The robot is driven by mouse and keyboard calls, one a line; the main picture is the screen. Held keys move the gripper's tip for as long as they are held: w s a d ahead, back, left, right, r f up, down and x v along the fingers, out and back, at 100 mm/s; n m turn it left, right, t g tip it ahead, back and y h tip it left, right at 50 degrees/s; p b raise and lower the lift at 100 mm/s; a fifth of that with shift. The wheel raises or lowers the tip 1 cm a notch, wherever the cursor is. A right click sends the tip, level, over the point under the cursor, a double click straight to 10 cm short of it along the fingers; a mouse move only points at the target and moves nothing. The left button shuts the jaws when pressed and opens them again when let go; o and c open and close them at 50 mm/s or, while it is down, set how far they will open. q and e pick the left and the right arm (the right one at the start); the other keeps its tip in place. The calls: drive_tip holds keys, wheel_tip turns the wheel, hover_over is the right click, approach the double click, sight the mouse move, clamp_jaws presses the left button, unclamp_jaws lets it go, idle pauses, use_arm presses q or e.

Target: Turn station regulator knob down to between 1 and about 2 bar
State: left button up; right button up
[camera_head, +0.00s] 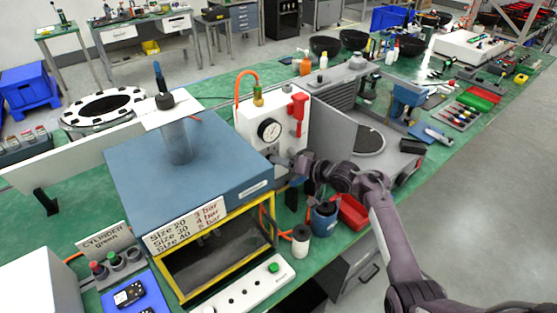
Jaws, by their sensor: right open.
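A white station panel (243,120) stands upright behind the blue-topped box. It carries a round pressure gauge (269,130) with a dark needle, too small to read in bar. A red valve handle (297,106) and a brass fitting (258,97) with an orange hose are on the panel. My right gripper (288,168) reaches in from the right, just below the gauge at the panel's lower right. Its jaws are open. The regulator knob is not clearly visible; I cannot tell whether it lies between the fingers. My left gripper is out of view.
The blue-topped box (125,165) with a yellow frame and a size/bar label (186,226) stands left of my gripper. A grey upright plate (333,130) is close on the right. A red bin (353,212) and blue container (323,217) sit below my wrist.

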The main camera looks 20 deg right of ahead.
drive_tip(key=x, duration=0.2)
drive_tip(key=shift+w+a, duration=0.15)
drive_tip(key=shift+w, duration=0.05)
drive_tip(key=shift+f, duration=0.1)
drive_tip(key=c, duration=1)
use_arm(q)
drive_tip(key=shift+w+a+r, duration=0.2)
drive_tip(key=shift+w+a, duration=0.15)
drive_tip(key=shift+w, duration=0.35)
use_arm(e)
drive_tip(key=shift+o, duration=0.2)
